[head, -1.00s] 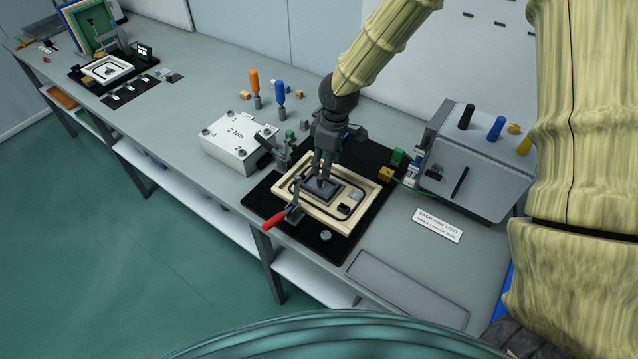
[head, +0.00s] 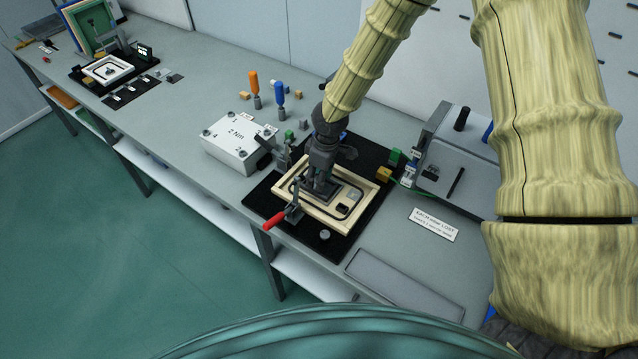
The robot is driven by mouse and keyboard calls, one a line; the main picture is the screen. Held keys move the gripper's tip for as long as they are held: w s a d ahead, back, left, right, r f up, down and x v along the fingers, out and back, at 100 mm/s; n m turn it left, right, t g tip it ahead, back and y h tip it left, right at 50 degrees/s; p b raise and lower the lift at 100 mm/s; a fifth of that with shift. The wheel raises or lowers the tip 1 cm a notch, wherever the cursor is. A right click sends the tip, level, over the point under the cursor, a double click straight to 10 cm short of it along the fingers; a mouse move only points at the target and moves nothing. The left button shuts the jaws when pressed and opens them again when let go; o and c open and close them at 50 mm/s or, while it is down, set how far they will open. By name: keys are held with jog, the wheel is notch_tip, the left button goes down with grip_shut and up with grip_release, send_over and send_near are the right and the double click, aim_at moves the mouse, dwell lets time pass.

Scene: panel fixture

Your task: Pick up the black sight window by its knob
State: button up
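A dark rectangular plate, which looks like the black sight window (head: 330,195), lies inside a cream frame (head: 352,212) on a black mat. My gripper (head: 317,190) points down at the plate, with its fingertips at or just above its surface. The fingers hide the knob, and I cannot tell whether they are spread or closed on it. The plate looks flat in the frame.
A red-handled clamp (head: 282,216) stands at the frame's front left edge. A white box marked 2 Nm (head: 237,142) is to the left, and a grey box (head: 455,165) is to the right. A grey tray (head: 405,287) lies in front.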

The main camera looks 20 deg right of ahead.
grip_shut()
dwell(0.4)
